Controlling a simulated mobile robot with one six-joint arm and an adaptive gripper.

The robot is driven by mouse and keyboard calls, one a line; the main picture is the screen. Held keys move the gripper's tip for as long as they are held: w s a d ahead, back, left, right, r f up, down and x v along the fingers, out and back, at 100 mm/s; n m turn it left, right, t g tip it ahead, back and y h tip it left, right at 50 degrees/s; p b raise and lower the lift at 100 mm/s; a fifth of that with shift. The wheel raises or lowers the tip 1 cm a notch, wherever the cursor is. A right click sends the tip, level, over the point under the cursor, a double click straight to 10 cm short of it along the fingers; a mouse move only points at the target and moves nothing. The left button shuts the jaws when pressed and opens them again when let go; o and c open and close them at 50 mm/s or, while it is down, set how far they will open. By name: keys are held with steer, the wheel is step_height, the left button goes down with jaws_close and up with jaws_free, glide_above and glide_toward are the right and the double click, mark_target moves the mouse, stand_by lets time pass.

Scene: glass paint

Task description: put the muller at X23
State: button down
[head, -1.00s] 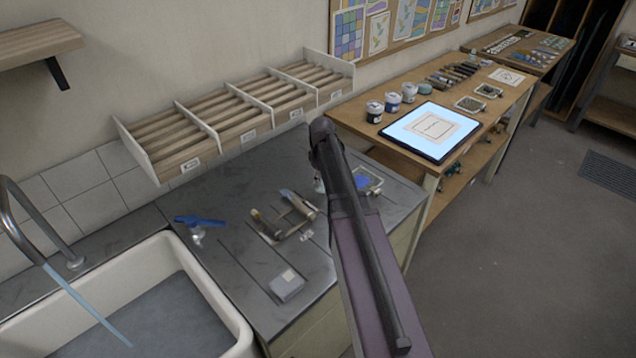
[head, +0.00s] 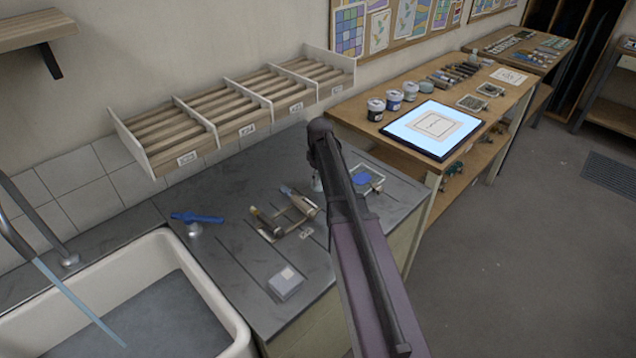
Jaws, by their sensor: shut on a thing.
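My gripper is not seen in the head view; only my dark and purple arm shows, crossing the middle of the picture. I cannot make out a muller for sure. A small pale object (head: 317,184) on the grey counter is partly hidden behind my arm, and I cannot tell what it is. A slatted wooden rack (head: 190,113) with white dividers stands at the wall behind the counter. Another small label (head: 305,233) lies on the counter.
The grey counter (head: 235,262) holds a blue tool (head: 197,217), a wood-and-metal holder (head: 286,212), a grey block (head: 286,284) and a blue-filled tray (head: 366,179). A white sink (head: 222,325) is at left. A wooden bench with jars and a light panel (head: 434,130) is at right.

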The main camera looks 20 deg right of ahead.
steer(key=shift+f, duration=0.15)
steer(key=shift+c, duration=2.2)
jaws_free()
step_height(320, 180, up, 14)
steer(key=p, duration=1.3)
steer(key=shift+w+f, duration=0.15)
steer(key=shift+s+a, duration=0.4)
steer(key=s+a+m, duration=0.2)
steer(key=s+a, duration=0.5)
steer(key=s, duration=0.3)
steer(key=s+a+m, duration=0.3)
steer(key=s+a, duration=0.5)
steer(key=s, duration=0.3)
